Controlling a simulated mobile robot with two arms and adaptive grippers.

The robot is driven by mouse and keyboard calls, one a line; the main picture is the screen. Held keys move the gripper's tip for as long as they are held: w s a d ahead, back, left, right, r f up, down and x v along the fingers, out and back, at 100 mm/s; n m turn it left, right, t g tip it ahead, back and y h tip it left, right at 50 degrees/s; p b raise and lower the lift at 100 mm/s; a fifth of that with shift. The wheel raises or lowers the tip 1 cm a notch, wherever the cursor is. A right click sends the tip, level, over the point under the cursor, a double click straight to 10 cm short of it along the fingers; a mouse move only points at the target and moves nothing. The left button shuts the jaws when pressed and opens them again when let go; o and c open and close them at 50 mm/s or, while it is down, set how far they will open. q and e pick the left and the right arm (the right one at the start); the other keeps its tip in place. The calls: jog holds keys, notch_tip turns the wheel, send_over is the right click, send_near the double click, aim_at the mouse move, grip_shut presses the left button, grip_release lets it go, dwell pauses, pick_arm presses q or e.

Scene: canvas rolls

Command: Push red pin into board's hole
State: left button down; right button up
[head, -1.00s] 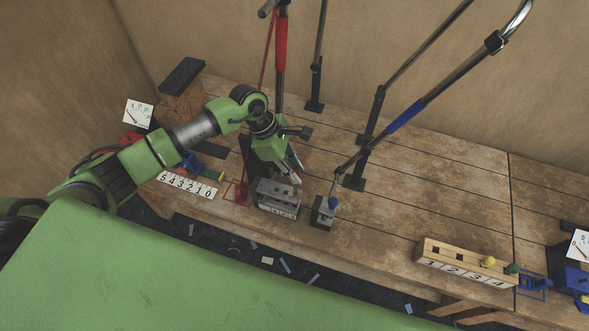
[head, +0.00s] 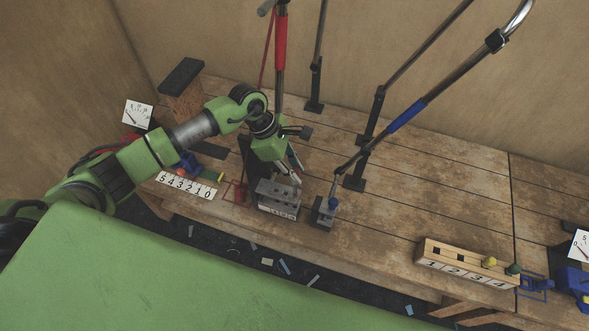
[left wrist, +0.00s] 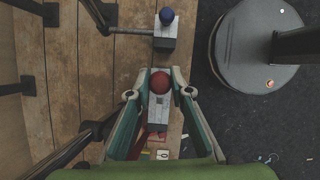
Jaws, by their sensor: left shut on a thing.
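My left gripper (head: 294,176) points down over a grey metal block with holes (head: 279,191) near the table's front edge. In the left wrist view, the left gripper (left wrist: 159,94) has its fingers on either side of a round red pin head (left wrist: 159,82), and I take it as shut on this pin. The pin head lies over the grey block (left wrist: 158,110); its shaft is hidden, so I cannot tell how deep it sits. In the head view the fingers hide the pin. My right gripper is in neither view.
A small grey block with a blue ball (head: 333,203) stands just right. A wooden board (head: 428,256) with numbered places holds a yellow pin (head: 489,261) and a green pin (head: 514,268). Metal rods with a red sleeve (head: 281,45) and a blue sleeve (head: 405,116) rise behind. The middle right table is clear.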

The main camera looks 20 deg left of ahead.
aim_at(294, 193)
pick_arm(q)
jog(key=shift+f+b, duration=3.65)
jog(key=shift+f, duration=0.4)
jog(key=shift+f+b, duration=0.35)
jog(key=shift+b, duration=0.05)
jog(key=shift+f, duration=0.1)
jog(key=shift+f+b, duration=0.4)
jog(key=shift+b, duration=0.1)
jog(key=c, duration=2.2)
grip_release()
jog(key=shift+c, duration=0.2)
jog(key=o, duration=0.5)
